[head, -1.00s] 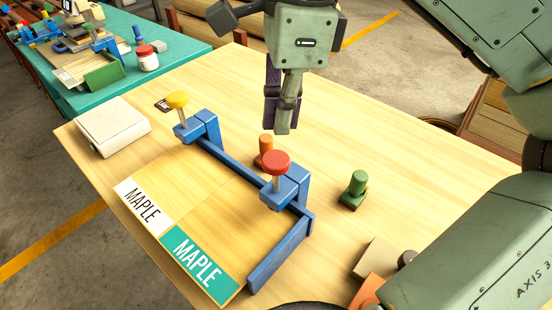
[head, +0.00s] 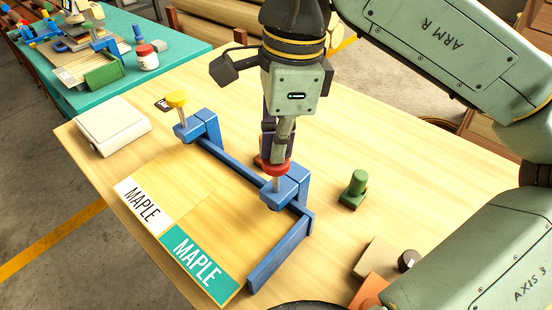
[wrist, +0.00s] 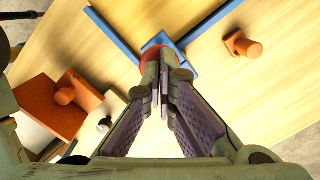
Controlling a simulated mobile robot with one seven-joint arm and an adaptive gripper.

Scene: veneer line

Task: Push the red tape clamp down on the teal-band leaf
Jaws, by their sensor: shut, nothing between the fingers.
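The red tape clamp (head: 277,169) is a red knob on a pale shaft over a blue bracket; some shaft shows below the knob. The teal-band leaf (head: 195,265) lies flat inside the blue frame, its band reading MAPLE. My gripper (head: 275,158) is shut and empty, pointing down at the red knob and covering part of its top. I cannot tell whether it touches. In the wrist view, the red knob (wrist: 150,54) shows just past the shut fingertips (wrist: 161,95), partly hidden by them.
A yellow clamp (head: 177,98) stands raised on the frame's other bracket, beyond a white-band leaf (head: 140,204). A green peg block (head: 354,190) stands to the right. An orange peg block (wrist: 243,46) sits behind the frame. A white box (head: 113,125) is at the left.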

